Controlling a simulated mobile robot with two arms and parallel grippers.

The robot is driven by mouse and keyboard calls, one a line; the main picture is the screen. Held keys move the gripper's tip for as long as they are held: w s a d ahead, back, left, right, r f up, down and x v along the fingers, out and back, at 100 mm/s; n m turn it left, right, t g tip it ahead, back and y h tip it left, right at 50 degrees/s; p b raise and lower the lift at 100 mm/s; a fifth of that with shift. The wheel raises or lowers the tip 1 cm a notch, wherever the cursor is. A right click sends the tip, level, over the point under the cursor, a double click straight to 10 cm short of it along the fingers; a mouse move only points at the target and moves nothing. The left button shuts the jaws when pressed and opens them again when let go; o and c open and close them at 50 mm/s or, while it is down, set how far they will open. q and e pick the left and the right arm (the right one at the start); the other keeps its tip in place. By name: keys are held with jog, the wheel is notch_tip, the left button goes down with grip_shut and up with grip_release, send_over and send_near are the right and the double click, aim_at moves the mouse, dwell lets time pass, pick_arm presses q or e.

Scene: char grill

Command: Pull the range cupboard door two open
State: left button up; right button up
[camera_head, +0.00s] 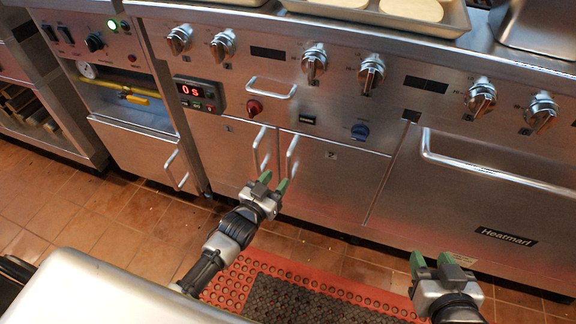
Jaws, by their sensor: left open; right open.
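The range cupboard door two (340,185) is a steel panel with a small label and appears shut. Its vertical bar handle (291,155) is at its left edge. Door one (225,150) is beside it on the left, with its own handle (262,150) close by. My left gripper (273,183) is open, with green fingertips just below the two handles in the picture. I cannot tell whether it touches door two's handle. My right gripper (432,262) is open and empty in front of the oven door, to the lower right.
An oven door (480,205) with a long handle is right of door two. Knobs, a timer display (192,92) and a small drawer handle (271,88) line the panel above. A red perforated mat (235,285) lies on the tiled floor. Another cupboard (140,150) stands left.

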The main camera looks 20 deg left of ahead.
aim_at(287, 166)
pick_arm(q)
jog(key=b+x, duration=0.1)
jog(key=x, duration=0.4)
jog(key=shift+w+d+f+b, duration=0.1)
jog(key=shift+w+b, duration=0.2)
jog(key=shift+x, duration=0.8)
pick_arm(e)
notch_tip(287, 166, up, 6)
jog(key=w+a+t+y, duration=0.1)
jog(key=w+t+y, duration=0.1)
jog(key=t, duration=0.3)
jog(key=shift+w+a+r+t, duration=0.2)
jog(key=shift+a+t, duration=0.2)
pick_arm(q)
jog(key=shift+c, duration=0.2)
grip_shut()
